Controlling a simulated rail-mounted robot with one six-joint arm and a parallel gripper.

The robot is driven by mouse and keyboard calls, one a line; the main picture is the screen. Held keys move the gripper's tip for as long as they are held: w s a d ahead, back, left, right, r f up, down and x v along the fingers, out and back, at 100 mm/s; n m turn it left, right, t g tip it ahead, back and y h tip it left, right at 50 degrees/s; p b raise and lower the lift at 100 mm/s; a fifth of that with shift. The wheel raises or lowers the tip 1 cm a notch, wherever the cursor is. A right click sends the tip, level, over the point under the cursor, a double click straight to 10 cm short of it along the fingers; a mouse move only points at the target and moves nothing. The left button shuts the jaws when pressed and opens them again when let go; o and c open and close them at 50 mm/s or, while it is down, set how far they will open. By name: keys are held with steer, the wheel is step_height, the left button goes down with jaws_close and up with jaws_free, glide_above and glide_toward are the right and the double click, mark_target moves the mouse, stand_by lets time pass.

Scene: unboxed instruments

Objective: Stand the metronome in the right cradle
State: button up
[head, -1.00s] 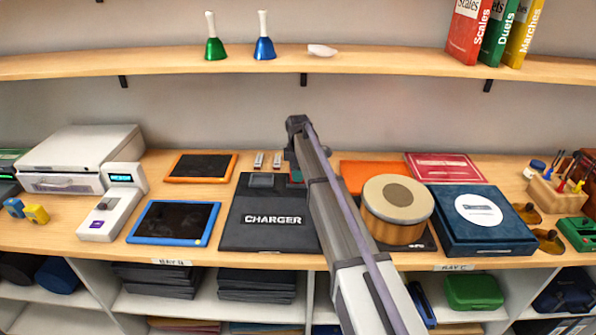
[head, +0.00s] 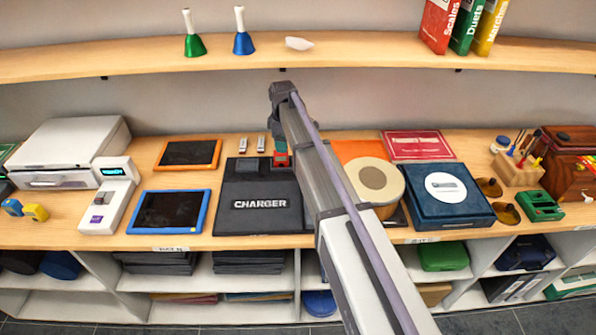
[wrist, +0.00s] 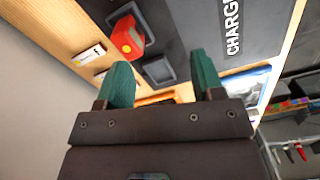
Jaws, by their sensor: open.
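A red block-like device with a yellow face, seemingly the metronome (head: 281,159), stands at the right cradle of the black charger (head: 230,221). In the wrist view the metronome (wrist: 128,38) sits in that cradle, apart from my fingers. The left cradle (wrist: 158,70) is empty; it also shows in the head view (head: 247,166). My gripper (wrist: 162,82) is open with nothing between its teal fingers, above and behind the charger. In the head view my arm hides the charger's right edge and most of the fingers.
Two small white sticks (head: 252,145) lie behind the charger. A blue-framed tablet (head: 170,211) and an orange-framed one (head: 188,154) lie left. A round drum-like box (head: 378,183) and a blue box (head: 445,208) stand right. A shelf (head: 330,59) runs above the bench.

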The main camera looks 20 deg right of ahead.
steer(key=s+m, duration=1.2)
steer(key=s, duration=2.1)
steer(key=shift+m, duration=0.3)
step_height(320, 180, down, 5)
steer(key=b, duration=0.4)
steer(key=shift+w+r+b, duration=0.15)
steer(key=shift+r+b, duration=0.05)
steer(key=shift+b, duration=0.2)
